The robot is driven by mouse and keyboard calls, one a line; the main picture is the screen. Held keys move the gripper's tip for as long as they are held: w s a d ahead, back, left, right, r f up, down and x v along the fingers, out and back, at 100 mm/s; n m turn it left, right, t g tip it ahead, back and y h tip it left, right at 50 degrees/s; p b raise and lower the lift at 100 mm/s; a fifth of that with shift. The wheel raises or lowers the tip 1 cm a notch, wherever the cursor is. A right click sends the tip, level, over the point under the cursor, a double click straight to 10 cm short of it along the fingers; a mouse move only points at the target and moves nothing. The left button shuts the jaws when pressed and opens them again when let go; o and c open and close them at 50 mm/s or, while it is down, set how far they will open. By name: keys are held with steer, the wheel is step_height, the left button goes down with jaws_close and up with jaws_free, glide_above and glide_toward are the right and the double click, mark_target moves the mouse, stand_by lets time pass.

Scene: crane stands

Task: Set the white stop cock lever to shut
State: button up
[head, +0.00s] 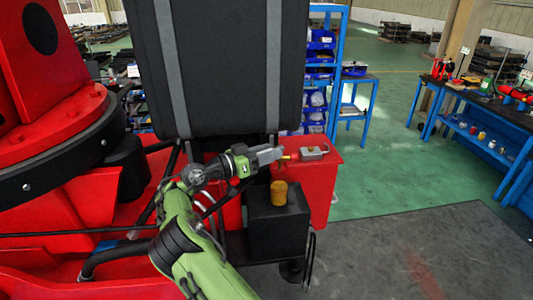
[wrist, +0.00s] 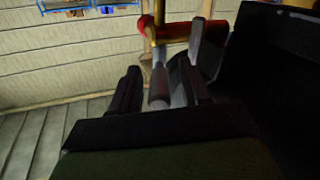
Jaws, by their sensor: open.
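My gripper (head: 280,155) is at the end of my green arm, in the middle of the head view, beside the top of a red box. In the wrist view its two dark fingers (wrist: 160,75) stand apart, so it is open. A pale, narrow bar (wrist: 196,40), which looks like the white stop cock lever, stands upright just beyond the right finger. A grey rod-like part (wrist: 158,85) shows between the fingers; I cannot tell whether anything touches it. A red part (wrist: 172,32) and a brass-coloured pipe lie behind. In the head view the lever is too small to make out.
The red box (head: 322,185) carries a grey fitting (head: 313,152) right of my gripper. A large black panel (head: 225,65) rises behind. Open floor (head: 400,170) lies to the right.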

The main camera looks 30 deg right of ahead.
steer(key=a+p, duration=0.2)
steer(key=a, duration=1.3)
steer(key=shift+w+a+p, duration=0.35)
steer(key=shift+w+a, duration=0.05)
